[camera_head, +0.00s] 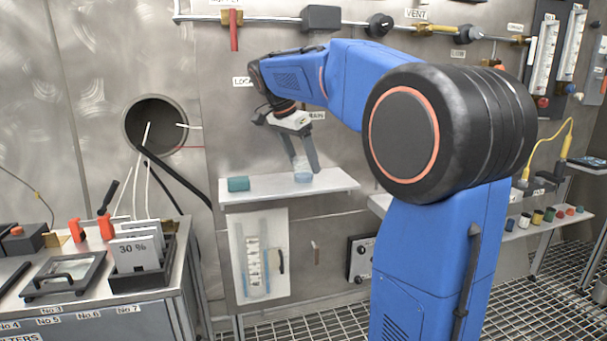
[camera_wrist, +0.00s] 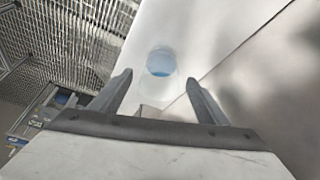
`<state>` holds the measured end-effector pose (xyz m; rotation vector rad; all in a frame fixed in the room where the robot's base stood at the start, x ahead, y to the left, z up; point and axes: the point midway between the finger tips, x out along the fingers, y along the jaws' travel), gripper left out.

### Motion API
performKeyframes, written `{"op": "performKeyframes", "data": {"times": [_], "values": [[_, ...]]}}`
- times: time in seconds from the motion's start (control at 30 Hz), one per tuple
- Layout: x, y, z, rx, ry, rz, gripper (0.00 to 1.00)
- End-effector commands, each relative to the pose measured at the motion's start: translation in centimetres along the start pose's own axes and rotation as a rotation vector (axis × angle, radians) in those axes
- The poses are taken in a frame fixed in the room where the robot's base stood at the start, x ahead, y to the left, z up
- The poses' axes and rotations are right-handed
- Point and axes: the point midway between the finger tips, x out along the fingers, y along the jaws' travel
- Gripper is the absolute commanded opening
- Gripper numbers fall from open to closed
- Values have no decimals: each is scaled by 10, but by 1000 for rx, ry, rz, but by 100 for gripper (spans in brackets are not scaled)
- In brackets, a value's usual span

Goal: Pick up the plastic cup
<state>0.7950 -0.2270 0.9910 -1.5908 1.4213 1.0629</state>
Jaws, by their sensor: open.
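The plastic cup (camera_wrist: 160,62) is clear with a blue base inside, seen from above in the wrist view, standing on a white shelf (camera_wrist: 205,35). In the head view the cup (camera_head: 302,177) shows faintly on the same wall shelf (camera_head: 338,182), partly behind the fingers. My gripper (camera_head: 305,170) points down at the shelf with its fingers open. In the wrist view the fingers of my gripper (camera_wrist: 158,78) stand apart to the left and right of the cup's near side. I cannot tell whether a finger touches it.
A teal cylinder (camera_head: 238,184) lies on the shelf left of the cup. The steel wall (camera_wrist: 260,90) is close beside the shelf. Left is a bench with a card holder (camera_head: 140,262); a lower shelf at right holds several small coloured items (camera_head: 537,216). Pipes (camera_head: 270,18) run above.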

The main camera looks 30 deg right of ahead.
Motion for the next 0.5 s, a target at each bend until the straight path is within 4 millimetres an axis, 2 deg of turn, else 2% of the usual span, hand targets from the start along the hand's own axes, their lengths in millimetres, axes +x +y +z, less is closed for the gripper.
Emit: {"op": "performKeyframes", "data": {"times": [0.1,0.37,0.5], "values": [[9,0,0,0,0,0,69],[10,0,0,0,0,-1,69],[10,0,0,0,0,0,36]]}}
